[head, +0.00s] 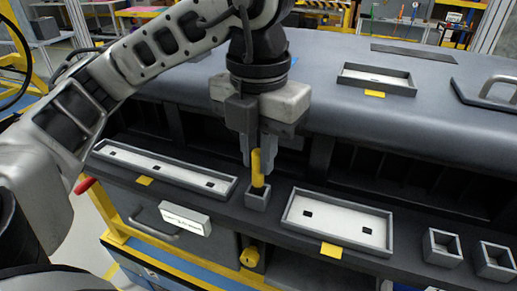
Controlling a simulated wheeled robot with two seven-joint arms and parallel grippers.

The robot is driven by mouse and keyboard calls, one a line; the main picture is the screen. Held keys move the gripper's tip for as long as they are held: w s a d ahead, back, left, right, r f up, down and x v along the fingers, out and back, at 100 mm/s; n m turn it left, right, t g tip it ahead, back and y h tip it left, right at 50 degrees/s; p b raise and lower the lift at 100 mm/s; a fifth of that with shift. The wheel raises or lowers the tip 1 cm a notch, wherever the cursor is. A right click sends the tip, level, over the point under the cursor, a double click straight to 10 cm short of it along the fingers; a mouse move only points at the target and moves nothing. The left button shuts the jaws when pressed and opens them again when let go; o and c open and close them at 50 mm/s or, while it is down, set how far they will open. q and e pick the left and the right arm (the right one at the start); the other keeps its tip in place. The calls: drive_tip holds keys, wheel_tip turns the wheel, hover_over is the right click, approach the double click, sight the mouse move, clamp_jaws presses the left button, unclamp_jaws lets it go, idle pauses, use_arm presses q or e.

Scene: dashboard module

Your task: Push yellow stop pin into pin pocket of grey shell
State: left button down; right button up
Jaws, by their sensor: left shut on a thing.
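The yellow stop pin (257,167) stands roughly upright between the fingers of my left gripper (258,160). The left gripper is shut on the pin and points down. The pin's lower end is at the opening of a small square grey pocket (257,198) on the dark grey shell (150,195). The pocket's front wall hides the pin's tip, so I cannot tell how deep it sits. My right gripper is not in view.
A long shallow tray (165,170) lies left of the pocket, and a wider tray (337,220) lies right of it. Two small square pockets (443,247) are at the far right. The raised dashboard top (400,125) rises behind. A white label plate (186,218) is on the front.

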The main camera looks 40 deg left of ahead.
sight(258, 175)
use_arm(q)
drive_tip(key=shift+f+b, duration=0.5)
drive_tip(key=shift+f, duration=0.15)
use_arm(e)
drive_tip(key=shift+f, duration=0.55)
use_arm(q)
drive_tip(key=shift+f+b, duration=1.3)
drive_tip(key=shift+f, duration=0.05)
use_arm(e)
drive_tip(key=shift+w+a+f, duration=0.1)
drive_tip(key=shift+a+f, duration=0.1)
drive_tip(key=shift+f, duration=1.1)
use_arm(q)
drive_tip(key=shift+f, duration=0.15)
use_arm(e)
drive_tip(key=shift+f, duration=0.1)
use_arm(q)
drive_tip(key=c, duration=1.3)
unclamp_jaws()
wheel_tip(258, 175, up, 2)
drive_tip(key=shift+p, duration=0.3)
wheel_tip(258, 175, up, 14)
drive_tip(key=p, duration=0.4)
drive_tip(key=shift+r, duration=0.25)
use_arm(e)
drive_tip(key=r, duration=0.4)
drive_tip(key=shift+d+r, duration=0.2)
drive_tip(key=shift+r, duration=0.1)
